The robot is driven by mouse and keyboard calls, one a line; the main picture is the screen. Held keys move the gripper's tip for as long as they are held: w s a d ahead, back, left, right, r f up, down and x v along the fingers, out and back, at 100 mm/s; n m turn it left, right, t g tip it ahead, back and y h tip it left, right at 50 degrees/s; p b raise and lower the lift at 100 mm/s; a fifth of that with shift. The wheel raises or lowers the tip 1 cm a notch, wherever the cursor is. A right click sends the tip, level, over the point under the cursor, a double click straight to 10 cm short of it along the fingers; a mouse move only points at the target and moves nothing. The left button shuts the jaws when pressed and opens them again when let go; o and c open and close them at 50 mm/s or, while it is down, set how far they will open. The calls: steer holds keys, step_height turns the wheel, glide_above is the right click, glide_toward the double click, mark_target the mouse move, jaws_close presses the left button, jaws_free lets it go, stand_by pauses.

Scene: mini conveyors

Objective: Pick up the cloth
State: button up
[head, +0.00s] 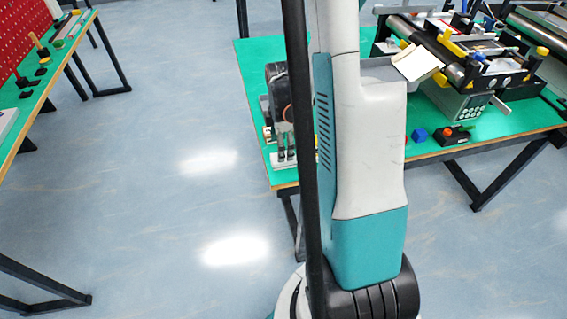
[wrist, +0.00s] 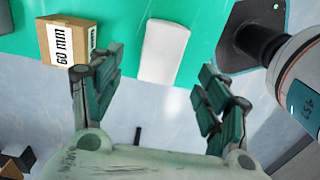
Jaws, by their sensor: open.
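The cloth (wrist: 163,50) is a white, flat, roughly rectangular piece on the green table top, at top centre in the wrist view. It lies near the table edge. My gripper (wrist: 160,82) is open and empty. Its two fingers stand wide apart, and the cloth shows between and beyond their tips, with no contact visible. In the head view my gripper (head: 285,142) is at the left end of the green table, partly behind my arm. I cannot make out the cloth there.
A black plate (wrist: 236,45) and a white arm-like part (wrist: 302,70) are on the right.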

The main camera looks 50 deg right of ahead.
steer(key=shift+s+d+f+b, duration=0.1)
steer(key=shift+f+b, duration=0.6)
steer(key=shift+f, duration=0.85)
steer(key=shift+s+d+f+b, duration=0.1)
steer(key=shift+f+b, duration=0.55)
steer(key=shift+f, duration=0.9)
steer(key=shift+r, duration=0.1)
steer(key=c, duration=1.2)
step_height(320, 180, up, 20)
steer(key=p, duration=0.7)
